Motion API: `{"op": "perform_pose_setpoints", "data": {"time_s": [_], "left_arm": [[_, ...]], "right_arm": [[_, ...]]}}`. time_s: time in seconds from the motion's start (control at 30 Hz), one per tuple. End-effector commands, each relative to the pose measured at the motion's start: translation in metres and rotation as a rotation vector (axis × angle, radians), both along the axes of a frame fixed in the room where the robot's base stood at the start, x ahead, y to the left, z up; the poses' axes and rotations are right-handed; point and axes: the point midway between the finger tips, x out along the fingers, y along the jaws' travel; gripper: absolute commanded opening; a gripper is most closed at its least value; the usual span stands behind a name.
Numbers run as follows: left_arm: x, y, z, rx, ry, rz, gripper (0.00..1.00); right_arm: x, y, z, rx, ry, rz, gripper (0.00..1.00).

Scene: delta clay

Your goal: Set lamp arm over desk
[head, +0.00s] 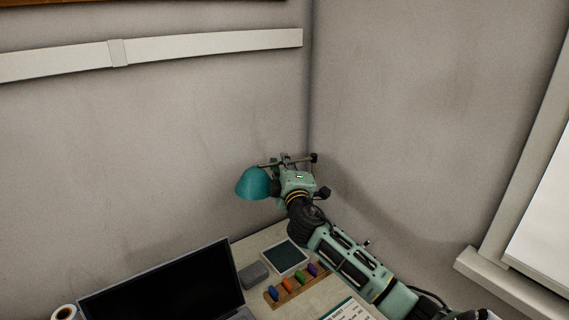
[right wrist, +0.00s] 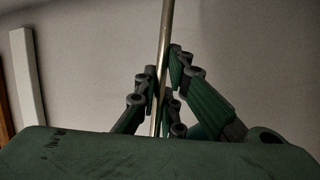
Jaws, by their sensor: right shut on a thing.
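The lamp has a teal shade (head: 252,184) and a thin metal lamp arm (head: 268,164) in the corner above the back of the desk (head: 252,245). In the right wrist view the lamp arm (right wrist: 163,40) is a slim rod running upward between the fingers. My right gripper (head: 284,160) is shut on the lamp arm, just right of the shade; its dark green fingers (right wrist: 163,88) close around the rod in the right wrist view. The lamp's lower part is hidden behind my right arm. My left gripper is not in view.
A laptop (head: 165,285) stands open at the left of the desk. Near it are a grey block (head: 254,275), a dark green pad (head: 284,257) and a wooden holder (head: 299,287) with several coloured pieces. Walls meet close behind the lamp. A window sill (head: 510,285) is at right.

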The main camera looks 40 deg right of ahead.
Motion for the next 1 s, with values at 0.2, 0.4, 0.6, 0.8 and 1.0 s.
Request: {"op": "perform_pose_setpoints", "data": {"time_s": [0.2, 0.4, 0.6, 0.8, 1.0], "left_arm": [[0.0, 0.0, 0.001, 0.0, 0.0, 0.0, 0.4], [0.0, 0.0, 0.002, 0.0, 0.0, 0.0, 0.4], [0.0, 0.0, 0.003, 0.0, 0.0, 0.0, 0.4], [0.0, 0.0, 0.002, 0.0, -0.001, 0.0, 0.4], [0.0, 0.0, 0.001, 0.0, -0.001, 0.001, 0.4]], "right_arm": [[-0.005, 0.0, -0.001, -0.007, 0.006, 0.036, 0.0], [-0.018, 0.0, -0.002, -0.01, 0.008, 0.143, 0.0], [-0.035, -0.003, -0.003, -0.009, 0.01, 0.3, 0.0], [-0.051, -0.008, -0.002, -0.007, 0.008, 0.454, 0.0], [-0.064, -0.014, -0.002, -0.008, 0.007, 0.578, 0.0]]}}
